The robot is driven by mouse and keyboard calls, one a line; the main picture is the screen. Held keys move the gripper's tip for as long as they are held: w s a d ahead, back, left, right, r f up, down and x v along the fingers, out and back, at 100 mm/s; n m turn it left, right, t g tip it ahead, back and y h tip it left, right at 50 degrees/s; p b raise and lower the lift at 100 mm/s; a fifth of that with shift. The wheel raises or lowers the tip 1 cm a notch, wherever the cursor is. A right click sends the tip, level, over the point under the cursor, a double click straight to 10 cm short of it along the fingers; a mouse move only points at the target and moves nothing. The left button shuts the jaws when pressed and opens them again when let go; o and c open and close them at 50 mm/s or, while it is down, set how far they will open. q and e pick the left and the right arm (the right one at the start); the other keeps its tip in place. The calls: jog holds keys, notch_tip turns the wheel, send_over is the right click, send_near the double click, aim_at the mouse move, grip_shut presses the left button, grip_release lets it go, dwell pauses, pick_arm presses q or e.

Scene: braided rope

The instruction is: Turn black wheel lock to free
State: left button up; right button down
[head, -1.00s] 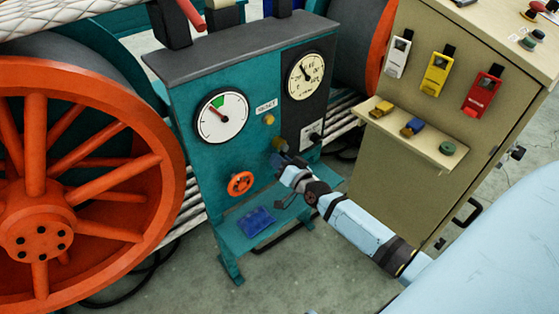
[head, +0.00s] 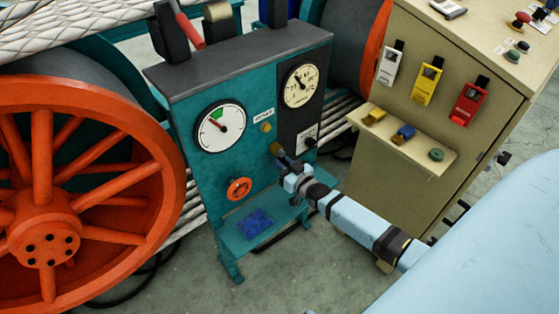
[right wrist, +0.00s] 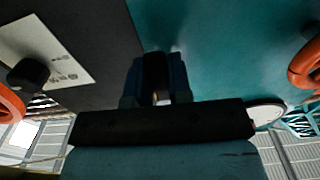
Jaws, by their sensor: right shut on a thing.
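A black knob (head: 310,143) sits at the lower right of the control panel, on a white plate (head: 306,133). The right wrist view also shows the black knob (right wrist: 28,74) at the left, apart from my fingers. My right gripper (head: 283,158) is at the panel's front, left of and slightly below that knob. My fingers partly hide this knob. My left gripper is not in view.
A small orange handwheel (head: 239,189) and a blue tray (head: 256,222) are left of my right arm. A large orange spoked wheel (head: 45,190) stands at the left. A beige cabinet (head: 400,180) with a shelf stands close at the right.

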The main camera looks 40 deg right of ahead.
pick_arm(q)
jog(key=p, duration=0.3)
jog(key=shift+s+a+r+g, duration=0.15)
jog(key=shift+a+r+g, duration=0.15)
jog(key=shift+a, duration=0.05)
pick_arm(e)
jog(key=n, duration=0.2)
jog(key=d+n, duration=0.1)
jog(key=n, duration=0.1)
jog(key=d+n, duration=0.1)
jog(key=n, duration=0.2)
jog(key=shift+w+d+r, duration=0.1)
jog(key=shift+d+r, duration=0.15)
jog(key=shift+r, duration=0.1)
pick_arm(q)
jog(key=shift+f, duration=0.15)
pick_arm(e)
jog(key=shift+n, duration=0.3)
jog(key=c, duration=1)
grip_release()
jog(key=shift+c, duration=0.2)
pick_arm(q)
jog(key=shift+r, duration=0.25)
